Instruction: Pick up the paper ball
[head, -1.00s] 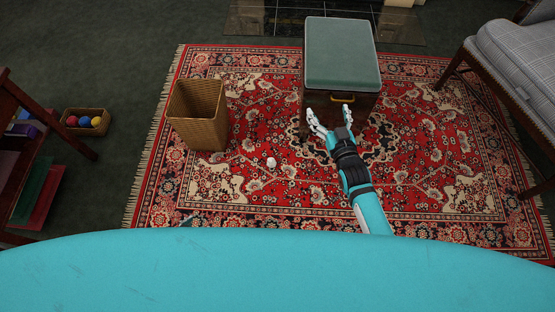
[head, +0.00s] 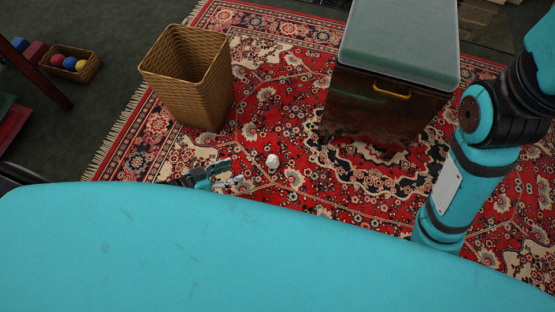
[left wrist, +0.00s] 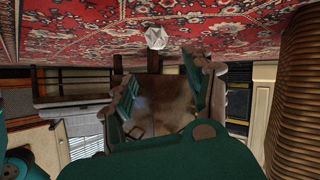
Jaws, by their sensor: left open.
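The paper ball (head: 272,161) is small, white and crumpled, and lies on the red patterned rug (head: 262,128). In the left wrist view the ball (left wrist: 155,38) shows near the top centre, beyond the fingertips. My left gripper (head: 235,174) is low over the rug, just left of the ball in the head view, and partly hidden by my teal body. It is open and empty; in the left wrist view its fingers (left wrist: 163,92) stand apart, with the ball not between them. My right arm shows at the right of the head view, but its gripper is out of the picture.
A wicker waste basket (head: 163,70) stands on the rug behind my left gripper; its wall (left wrist: 296,105) fills the right of the left wrist view. A green-topped chest (head: 385,112) stands right of the ball. A small basket of coloured balls (head: 88,72) is at the far left.

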